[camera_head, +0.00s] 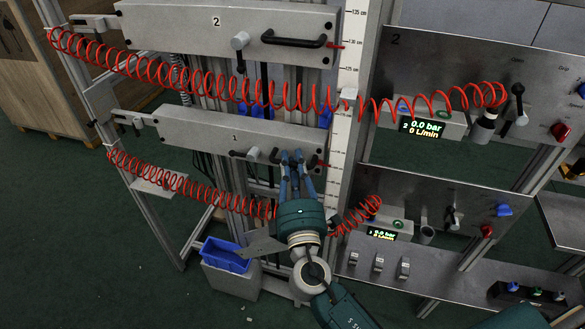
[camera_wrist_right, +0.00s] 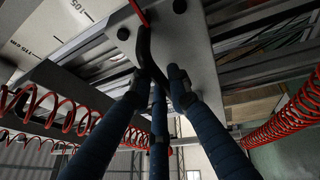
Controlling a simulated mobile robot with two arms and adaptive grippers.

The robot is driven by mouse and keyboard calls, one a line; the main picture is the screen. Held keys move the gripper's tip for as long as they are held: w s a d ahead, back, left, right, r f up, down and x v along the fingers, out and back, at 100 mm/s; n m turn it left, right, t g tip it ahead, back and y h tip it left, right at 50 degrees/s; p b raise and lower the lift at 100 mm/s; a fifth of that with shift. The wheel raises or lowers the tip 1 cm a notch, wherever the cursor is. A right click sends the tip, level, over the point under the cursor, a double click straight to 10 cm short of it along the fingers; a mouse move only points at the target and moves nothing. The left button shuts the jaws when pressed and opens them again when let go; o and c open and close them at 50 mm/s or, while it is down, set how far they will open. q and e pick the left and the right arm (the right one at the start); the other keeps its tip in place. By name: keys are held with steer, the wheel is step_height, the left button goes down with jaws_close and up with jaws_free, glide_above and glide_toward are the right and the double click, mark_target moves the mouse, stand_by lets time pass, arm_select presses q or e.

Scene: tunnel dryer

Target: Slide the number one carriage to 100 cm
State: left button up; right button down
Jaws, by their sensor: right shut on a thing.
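The number one carriage (camera_head: 215,137) is a long grey plate marked "1", on the vertical rails below the number two carriage (camera_head: 205,24). My right gripper (camera_head: 292,160) is at the right end of the number one carriage. In the right wrist view its fingers (camera_wrist_right: 160,95) are closed around the carriage's black handle (camera_wrist_right: 150,55). A black clamp lever (camera_head: 251,153) sits left of the gripper on the same plate. A red pointer shows at the plate's right end, beside the vertical scale (camera_head: 340,130). The scale's figures near it are too small to read. My left gripper is not in view.
Red coiled hoses (camera_head: 190,185) hang across both carriages. Two control panels with displays (camera_head: 383,234) stand right of the scale. A blue bin (camera_head: 226,254) is on a grey box below. A wooden crate (camera_head: 30,75) stands at the far left.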

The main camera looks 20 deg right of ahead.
steer(key=c, duration=1.6)
jaws_free()
steer(key=shift+d+f, duration=0.1)
steer(key=shift+f, duration=0.2)
steer(key=shift+c, duration=0.2)
steer(key=v, duration=1.2)
step_height(320, 180, down, 25)
steer(key=m+g+y, duration=0.1)
steer(key=g+y, duration=0.1)
steer(key=g, duration=0.4)
steer(key=s+d+f+m+g, duration=0.15)
steer(key=s+f, duration=0.25)
steer(key=f, duration=0.4)
steer(key=s+d+f+m+g, duration=0.1)
steer(key=s+d+f+g, duration=0.15)
steer(key=s+f, duration=0.45)
steer(key=s+d+f+m+g+y, duration=0.1)
steer(key=s+f+m+g, duration=0.3)
steer(key=s+f, duration=0.7)
steer(key=s+d+f+m+g, duration=0.3)
steer(key=s+f+m, duration=0.3)
steer(key=s+f, duration=0.5)
steer(key=s+g, duration=0.1)
steer(key=s, duration=0.5)
steer(key=shift+m+g+y, duration=0.3)
steer(key=shift+m+y, duration=0.05)
steer(key=shift+y, duration=0.05)
